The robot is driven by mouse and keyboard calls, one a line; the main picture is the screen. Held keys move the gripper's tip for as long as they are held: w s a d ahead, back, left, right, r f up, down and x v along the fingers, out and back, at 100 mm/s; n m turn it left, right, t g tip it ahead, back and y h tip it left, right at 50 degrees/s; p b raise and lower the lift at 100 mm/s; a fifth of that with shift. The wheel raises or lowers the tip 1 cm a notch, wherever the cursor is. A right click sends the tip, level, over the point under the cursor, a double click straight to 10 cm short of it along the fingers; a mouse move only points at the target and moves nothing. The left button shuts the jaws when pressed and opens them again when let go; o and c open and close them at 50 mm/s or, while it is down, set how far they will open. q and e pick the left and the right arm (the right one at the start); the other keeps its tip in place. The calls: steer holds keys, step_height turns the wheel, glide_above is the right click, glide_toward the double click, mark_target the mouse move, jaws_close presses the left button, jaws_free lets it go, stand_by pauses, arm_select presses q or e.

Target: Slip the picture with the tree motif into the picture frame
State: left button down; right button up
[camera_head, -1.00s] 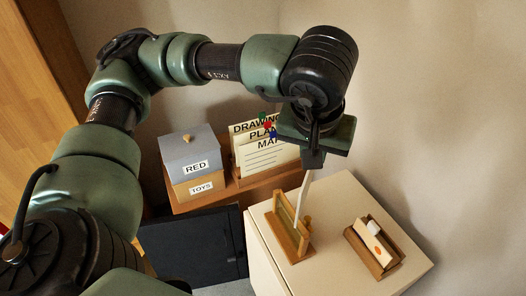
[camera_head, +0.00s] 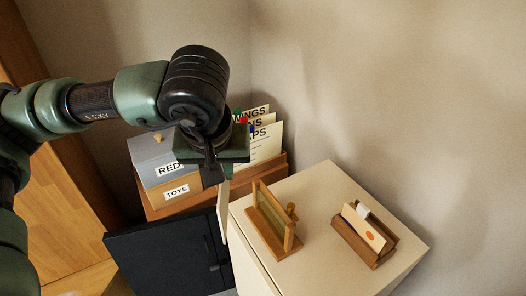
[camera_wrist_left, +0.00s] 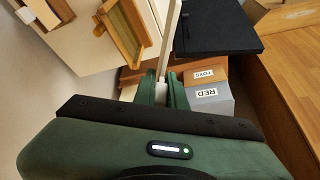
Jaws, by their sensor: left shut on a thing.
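My left gripper (camera_head: 212,174) is shut on a thin pale panel (camera_head: 223,208), which hangs below it, seen almost edge-on. It also shows in the left wrist view, where the gripper (camera_wrist_left: 163,90) pinches the end of the panel (camera_wrist_left: 172,38). The face of the panel is hidden, so I cannot tell its motif. The wooden picture frame (camera_head: 262,232) stands upright on the cream cabinet, and it shows in the left wrist view (camera_wrist_left: 130,28). The panel is to the left of the picture frame and apart from it, beside the cabinet's left edge. My right gripper is not in view.
A wooden tray (camera_head: 382,243) with a white card marked by an orange dot stands right on the cream cabinet (camera_head: 330,190). Behind my gripper are a grey RED box (camera_head: 150,172), a TOYS box (camera_head: 178,192) and a holder of lettered cards (camera_head: 265,145). A black panel (camera_head: 165,255) lies left.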

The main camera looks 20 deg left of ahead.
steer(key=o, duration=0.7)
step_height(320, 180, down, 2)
steer(key=shift+b, duration=0.5)
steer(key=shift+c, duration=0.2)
arm_select(q)
steer(key=w+d+f+n+g+y+p, duration=0.1)
steer(key=w+d+n, duration=0.4)
steer(key=w, duration=0.8)
steer(key=shift+w+d+f+n+y+p, duration=0.15)
steer(key=shift+d+f+n+y+p, duration=0.2)
steer(key=shift+d+f+y, duration=0.3)
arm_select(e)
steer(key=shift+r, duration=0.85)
arm_select(q)
steer(key=shift+d, duration=0.1)
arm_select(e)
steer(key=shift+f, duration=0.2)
arm_select(q)
step_height(320, 180, down, 7)
steer(key=b, duration=0.5)
steer(key=shift+b, duration=0.35)
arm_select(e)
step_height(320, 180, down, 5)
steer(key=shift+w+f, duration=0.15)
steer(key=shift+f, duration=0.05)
